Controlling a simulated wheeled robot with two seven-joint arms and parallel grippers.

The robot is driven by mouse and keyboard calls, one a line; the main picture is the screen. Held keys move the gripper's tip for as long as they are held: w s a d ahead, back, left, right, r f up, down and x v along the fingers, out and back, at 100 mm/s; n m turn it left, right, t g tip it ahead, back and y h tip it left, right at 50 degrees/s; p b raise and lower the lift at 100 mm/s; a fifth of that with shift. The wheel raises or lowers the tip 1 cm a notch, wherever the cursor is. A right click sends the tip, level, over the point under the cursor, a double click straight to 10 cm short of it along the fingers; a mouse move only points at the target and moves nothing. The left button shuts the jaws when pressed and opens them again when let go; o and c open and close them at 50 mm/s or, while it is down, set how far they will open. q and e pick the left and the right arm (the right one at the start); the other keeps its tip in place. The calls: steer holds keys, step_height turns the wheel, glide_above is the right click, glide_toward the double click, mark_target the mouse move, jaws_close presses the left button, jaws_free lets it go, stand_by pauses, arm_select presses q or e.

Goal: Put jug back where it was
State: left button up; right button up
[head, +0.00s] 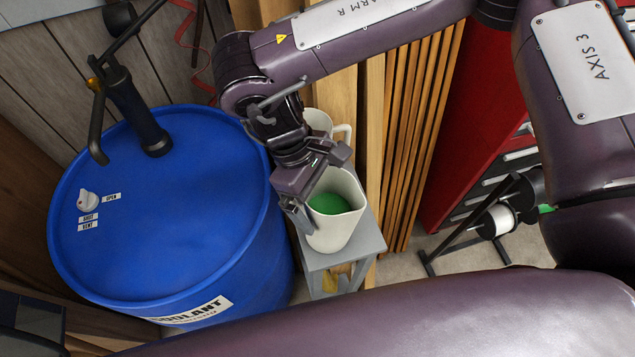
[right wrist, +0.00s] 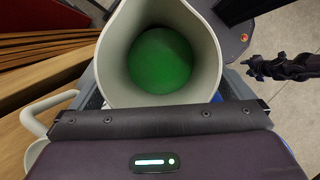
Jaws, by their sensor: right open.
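A cream jug (head: 337,232) with green contents stands upright on a small grey stand (head: 367,243) beside the blue drum. In the right wrist view the jug (right wrist: 110,60) fills the upper middle, and its green contents (right wrist: 159,60) show through the wide mouth. My right gripper (head: 312,205) is open at the jug's left side in the head view. In the right wrist view one finger shows on each side of the jug, which lies between them; I cannot tell whether they touch it.
A second pale handled vessel (head: 322,124) stands behind, partly hidden by my arm. The blue coolant drum (head: 165,225) with a pump is at left. Wooden strips (head: 415,130), a red cabinet (head: 470,120) and a spool rack (head: 490,222) are at right. Some floor is clear.

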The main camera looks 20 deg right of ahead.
steer(key=b+v, duration=0.1)
steer(key=v, duration=1.1)
steer(key=shift+b, duration=0.35)
steer(key=shift+r, duration=0.15)
